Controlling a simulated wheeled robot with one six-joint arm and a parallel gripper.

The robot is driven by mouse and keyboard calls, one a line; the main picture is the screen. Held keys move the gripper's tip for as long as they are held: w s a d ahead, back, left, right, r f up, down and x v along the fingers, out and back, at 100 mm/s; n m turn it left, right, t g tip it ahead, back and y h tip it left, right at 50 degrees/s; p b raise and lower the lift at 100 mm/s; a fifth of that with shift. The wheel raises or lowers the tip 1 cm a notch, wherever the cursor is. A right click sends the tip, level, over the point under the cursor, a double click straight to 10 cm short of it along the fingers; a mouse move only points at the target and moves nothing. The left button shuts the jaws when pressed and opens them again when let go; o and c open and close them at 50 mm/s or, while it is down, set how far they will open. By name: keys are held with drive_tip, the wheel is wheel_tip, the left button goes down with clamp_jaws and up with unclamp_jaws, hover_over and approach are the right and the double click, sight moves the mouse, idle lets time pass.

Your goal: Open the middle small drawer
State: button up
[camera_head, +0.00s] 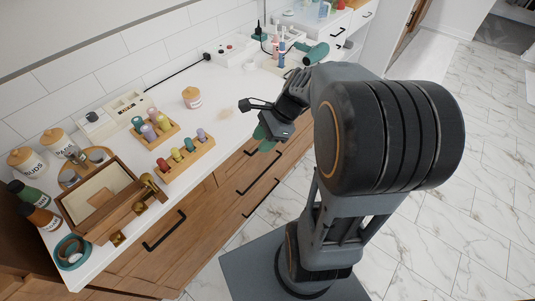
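The wooden vanity front has a stack of small drawers near the picture's middle. The middle small drawer (247,187) has a black bar handle (258,173). Another black handle (262,198) shows below it, and part of one shows above, near my gripper. The drawers look shut. My gripper (251,119) is above the counter's front edge, up and apart from the middle handle. Its fingers look spread, with one dark finger reaching left over the counter. A teal patch shows under the gripper; I cannot tell what it is. My arm hides the drawers farther right.
A lidded jar (191,97) stands behind. A wide drawer handle (165,231) is at left. The marble floor (480,215) at right is clear.

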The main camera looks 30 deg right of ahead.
drive_tip(key=w+d+f+m+t+y+b, duration=0.4)
drive_tip(key=d+f+m, duration=0.4)
drive_tip(key=f+m, duration=0.4)
drive_tip(key=w+d+f+m+t+y+b, duration=0.1)
drive_tip(key=w+d+f+m+t+b, duration=0.3)
drive_tip(key=d+f+m+t+b, duration=0.7)
drive_tip(key=w+a+m+g+p, duration=0.1)
drive_tip(key=w+a, duration=0.1)
drive_tip(key=a, duration=0.1)
drive_tip(key=w+a+m+g+p, duration=0.1)
drive_tip(key=w+a+g, duration=0.1)
drive_tip(key=w+a, duration=0.1)
drive_tip(key=w+a+m+g, duration=0.1)
drive_tip(key=w+a+g, duration=0.1)
drive_tip(key=a, duration=0.3)
drive_tip(key=shift+w+a+f+p, duration=0.1)
drive_tip(key=shift+w+f+p, duration=0.1)
drive_tip(key=shift+w, duration=0.15)
drive_tip(key=shift+w+a+f+p, duration=0.1)
drive_tip(key=shift+w+p, duration=0.1)
drive_tip(key=shift+w, duration=0.15)
drive_tip(key=shift+c, duration=0.3)
clamp_jaws()
